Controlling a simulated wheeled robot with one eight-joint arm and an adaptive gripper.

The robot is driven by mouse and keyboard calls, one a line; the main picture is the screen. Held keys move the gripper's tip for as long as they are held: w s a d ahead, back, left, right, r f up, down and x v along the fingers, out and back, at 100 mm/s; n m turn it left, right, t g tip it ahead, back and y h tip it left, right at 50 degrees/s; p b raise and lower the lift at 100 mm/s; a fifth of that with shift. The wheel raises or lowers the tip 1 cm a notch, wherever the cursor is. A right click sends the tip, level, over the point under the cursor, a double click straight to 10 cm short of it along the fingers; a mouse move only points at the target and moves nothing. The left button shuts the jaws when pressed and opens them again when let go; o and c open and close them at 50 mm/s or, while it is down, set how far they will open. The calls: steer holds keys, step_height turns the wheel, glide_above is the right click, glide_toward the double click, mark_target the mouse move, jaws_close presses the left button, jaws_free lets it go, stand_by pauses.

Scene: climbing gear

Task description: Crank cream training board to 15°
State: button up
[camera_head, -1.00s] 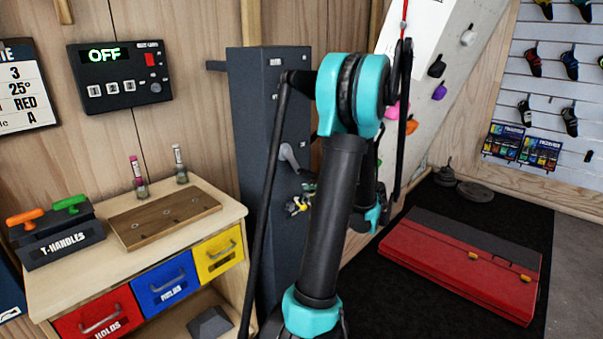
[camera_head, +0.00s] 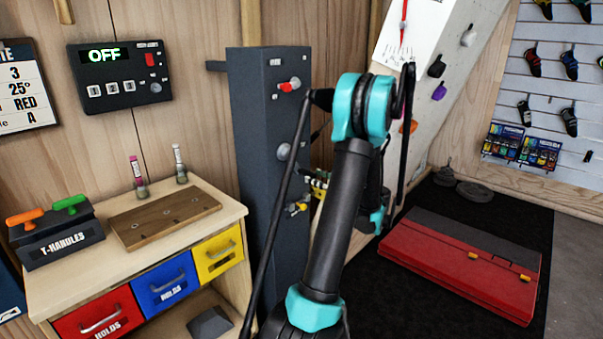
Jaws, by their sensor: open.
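The cream training board (camera_head: 462,75) leans at an angle at upper right, with dark, purple and orange holds on it. A white angle scale (camera_head: 393,50) with a red pointer (camera_head: 403,18) is at its upper left; the reading is too small to tell. The dark grey column (camera_head: 255,130) stands left of the board. My arm crosses in front of the column and board.
A control box (camera_head: 118,76) reading OFF hangs on the left wall. A wooden bench (camera_head: 190,196) with T-handles (camera_head: 50,235), a wooden block and coloured drawers stands below. A red and grey folded pad (camera_head: 455,265) lies on the black mat (camera_head: 390,300) at right.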

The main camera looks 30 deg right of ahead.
mark_target(301, 172)
steer(key=x, duration=0.7)
steer(key=shift+w+a, duration=0.15)
steer(key=shift+w, duration=0.2)
steer(key=shift+f, duration=0.1)
jaws_close()
